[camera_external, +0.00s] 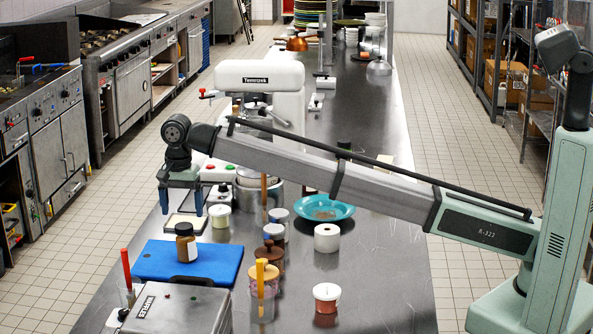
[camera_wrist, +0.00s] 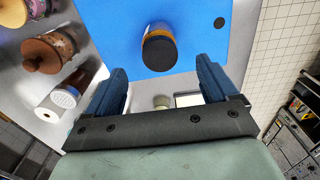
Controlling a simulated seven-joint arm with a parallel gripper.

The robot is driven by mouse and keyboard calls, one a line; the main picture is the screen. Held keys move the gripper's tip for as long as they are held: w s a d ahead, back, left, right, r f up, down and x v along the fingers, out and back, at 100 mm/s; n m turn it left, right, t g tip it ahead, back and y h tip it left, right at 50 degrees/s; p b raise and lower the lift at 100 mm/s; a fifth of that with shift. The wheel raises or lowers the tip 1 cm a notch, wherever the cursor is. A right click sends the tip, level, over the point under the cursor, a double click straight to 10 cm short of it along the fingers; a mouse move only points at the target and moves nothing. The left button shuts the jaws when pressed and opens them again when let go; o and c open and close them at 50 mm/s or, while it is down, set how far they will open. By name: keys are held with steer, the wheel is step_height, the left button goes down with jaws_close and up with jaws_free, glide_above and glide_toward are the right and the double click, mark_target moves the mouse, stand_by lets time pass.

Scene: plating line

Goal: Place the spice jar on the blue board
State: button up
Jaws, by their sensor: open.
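The spice jar (camera_external: 186,242), brown with a dark lid and a pale label, stands upright on the blue board (camera_external: 150,262) near its middle right. In the wrist view the jar (camera_wrist: 160,50) is seen from above, on the blue board (camera_wrist: 105,30), ahead of the fingers. My gripper (camera_external: 181,208) is open and empty, above and behind the jar in the external view. The wrist view shows its two blue fingers (camera_wrist: 163,75) wide apart, with the jar beyond their tips and apart from them.
To the board's right are a brown-lidded jar (camera_external: 269,256), a jar with a yellow handle (camera_external: 262,291) and a white-topped container (camera_external: 326,297). A grey box (camera_external: 178,312) is in front. A turquoise plate (camera_external: 340,213) lies farther back. The counter's front right is clear.

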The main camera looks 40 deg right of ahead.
steer(key=shift+r, duration=1.2)
